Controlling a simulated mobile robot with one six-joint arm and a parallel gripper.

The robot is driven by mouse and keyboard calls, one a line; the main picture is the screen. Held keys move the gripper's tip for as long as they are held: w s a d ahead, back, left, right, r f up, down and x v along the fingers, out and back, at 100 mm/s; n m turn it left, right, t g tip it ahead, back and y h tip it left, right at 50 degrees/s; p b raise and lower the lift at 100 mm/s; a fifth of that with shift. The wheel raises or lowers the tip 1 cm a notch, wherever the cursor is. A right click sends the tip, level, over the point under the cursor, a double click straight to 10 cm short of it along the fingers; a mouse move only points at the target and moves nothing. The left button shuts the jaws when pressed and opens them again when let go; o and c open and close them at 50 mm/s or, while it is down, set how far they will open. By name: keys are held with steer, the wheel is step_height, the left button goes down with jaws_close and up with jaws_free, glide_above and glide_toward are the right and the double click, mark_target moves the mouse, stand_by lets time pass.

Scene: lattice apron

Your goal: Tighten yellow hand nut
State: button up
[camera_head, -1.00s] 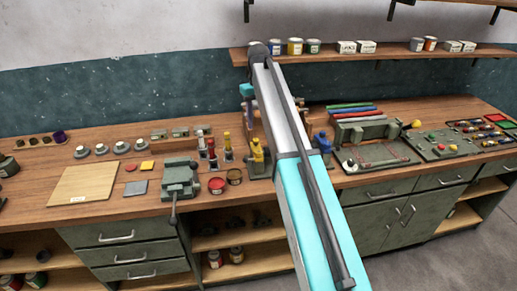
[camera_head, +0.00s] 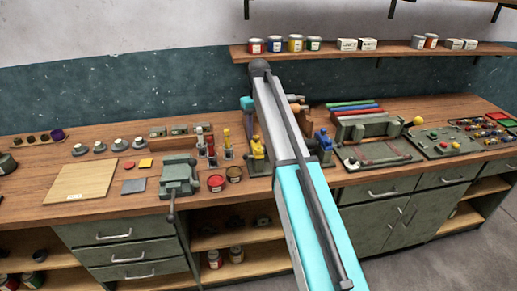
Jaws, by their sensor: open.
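A yellow fitting (camera_head: 257,148) stands on a small grey base on the bench, just left of my arm; it is the likeliest yellow hand nut, though its detail is too small to be sure. A similar blue fitting (camera_head: 323,140) stands just right of my arm. My arm reaches up through the middle of the picture. A teal part, probably my wrist, shows left of its far end, behind and above the yellow fitting. My gripper is hidden behind the arm, so its fingertips cannot be seen.
A fixture with a yellow knob (camera_head: 418,121) is at right. A shelf (camera_head: 390,53) hangs above.

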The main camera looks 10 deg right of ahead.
mark_target(259, 148)
steer(key=shift+f+b, duration=1.55)
steer(key=shift+f, duration=1.9)
steer(key=c, duration=1.1)
